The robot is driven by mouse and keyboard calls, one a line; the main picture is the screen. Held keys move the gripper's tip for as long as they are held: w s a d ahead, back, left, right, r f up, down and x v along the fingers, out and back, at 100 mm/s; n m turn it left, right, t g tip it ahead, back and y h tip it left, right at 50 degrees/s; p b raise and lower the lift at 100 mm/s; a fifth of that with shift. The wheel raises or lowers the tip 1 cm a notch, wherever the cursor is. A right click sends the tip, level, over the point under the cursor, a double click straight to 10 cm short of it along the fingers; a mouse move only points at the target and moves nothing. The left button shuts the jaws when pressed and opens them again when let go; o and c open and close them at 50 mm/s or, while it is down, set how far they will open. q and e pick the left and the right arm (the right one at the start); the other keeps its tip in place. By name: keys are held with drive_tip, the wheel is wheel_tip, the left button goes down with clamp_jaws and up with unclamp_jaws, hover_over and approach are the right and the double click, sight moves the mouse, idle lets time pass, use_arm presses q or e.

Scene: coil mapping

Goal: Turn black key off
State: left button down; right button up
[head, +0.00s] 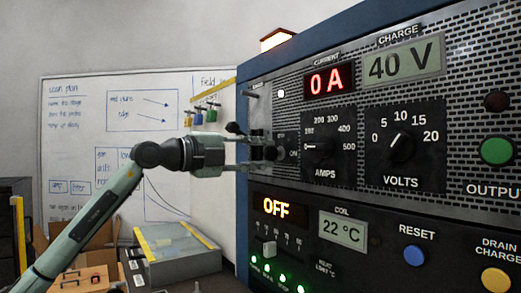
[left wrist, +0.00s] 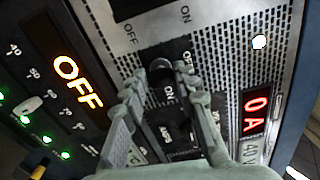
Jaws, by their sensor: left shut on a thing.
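The black key (head: 269,153) sits on the left edge of the cabinet's front panel in the head view, beside a small "ON" label. It also shows in the left wrist view (left wrist: 160,70), with "OFF" and "ON" marks on the black plate around it. My left gripper (head: 252,153) reaches in from the left and is shut on the black key; in the left wrist view its two fingers (left wrist: 160,88) stand on either side of it. The fingers partly hide the key, so its exact angle is hard to tell. My right gripper is not in view.
The blue power cabinet (head: 330,52) fills the right side, with a red "0 A" display (head: 329,81), a "40 V" display (head: 402,63), amps and volts knobs, and an orange "OFF" display (head: 276,207). Colored tags (head: 205,113) hang by the whiteboard (head: 75,130). A grey case (head: 178,250) lies below.

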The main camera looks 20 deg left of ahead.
use_arm(q)
drive_tip(key=shift+f+n, duration=0.1)
drive_tip(key=shift+n, duration=0.5)
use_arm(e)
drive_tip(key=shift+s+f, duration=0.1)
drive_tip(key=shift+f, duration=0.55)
use_arm(q)
drive_tip(key=c, duration=1.2)
unclamp_jaws()
drive_tip(key=shift+o, duration=0.2)
drive_tip(key=v, duration=1.2)
drive_tip(key=shift+a, duration=0.1)
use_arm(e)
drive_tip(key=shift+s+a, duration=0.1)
